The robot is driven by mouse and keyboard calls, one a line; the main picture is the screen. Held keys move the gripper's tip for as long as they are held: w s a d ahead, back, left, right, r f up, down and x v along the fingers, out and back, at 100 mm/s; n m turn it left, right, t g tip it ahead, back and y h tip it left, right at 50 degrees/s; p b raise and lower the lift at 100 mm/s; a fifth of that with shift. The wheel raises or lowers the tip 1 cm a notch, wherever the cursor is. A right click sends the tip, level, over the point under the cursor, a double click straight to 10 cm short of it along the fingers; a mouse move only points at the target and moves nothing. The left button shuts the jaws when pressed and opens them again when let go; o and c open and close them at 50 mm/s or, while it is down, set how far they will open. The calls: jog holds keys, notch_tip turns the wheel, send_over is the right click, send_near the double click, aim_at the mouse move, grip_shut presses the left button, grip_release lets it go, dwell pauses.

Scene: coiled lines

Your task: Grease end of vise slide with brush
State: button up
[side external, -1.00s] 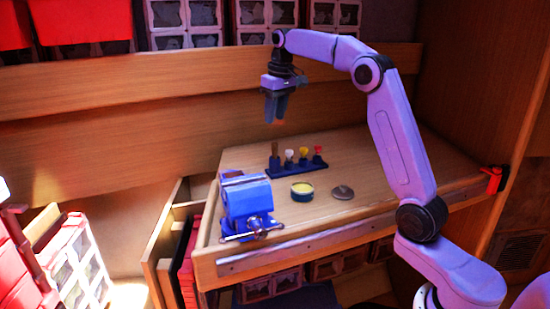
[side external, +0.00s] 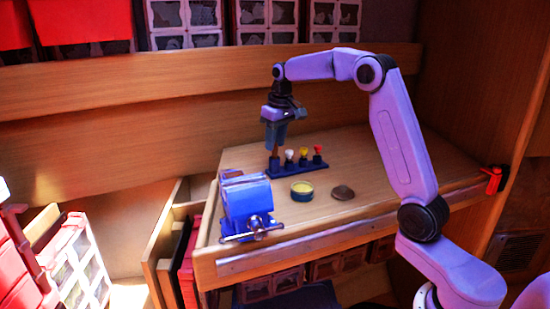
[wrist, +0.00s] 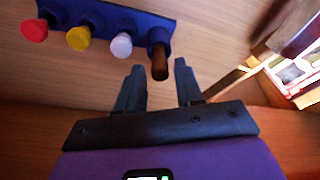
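The blue vise (side external: 247,203) stands at the front left corner of the bench, with its screw handle facing the front. A dark blue rack (side external: 298,167) behind it holds several upright tools. The brown-handled one (wrist: 159,60), probably the brush, is at the rack's end; its lower part is hidden in the rack. My gripper (side external: 275,143) points down just above this handle. In the wrist view my gripper (wrist: 159,68) is open, with the brown handle's end showing in the gap between the fingertips. An open round tin with yellow contents (side external: 302,191) stands right of the vise.
White (side external: 289,155), yellow (side external: 303,152) and red (side external: 318,150) topped tools stand close beside the brown handle. A grey disc (side external: 343,192), perhaps the tin's lid, lies right of the tin. A wooden wall board (side external: 120,120) runs behind.

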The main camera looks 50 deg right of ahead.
grip_shut()
jog(key=shift+r, duration=0.1)
jog(key=shift+r, duration=3.2)
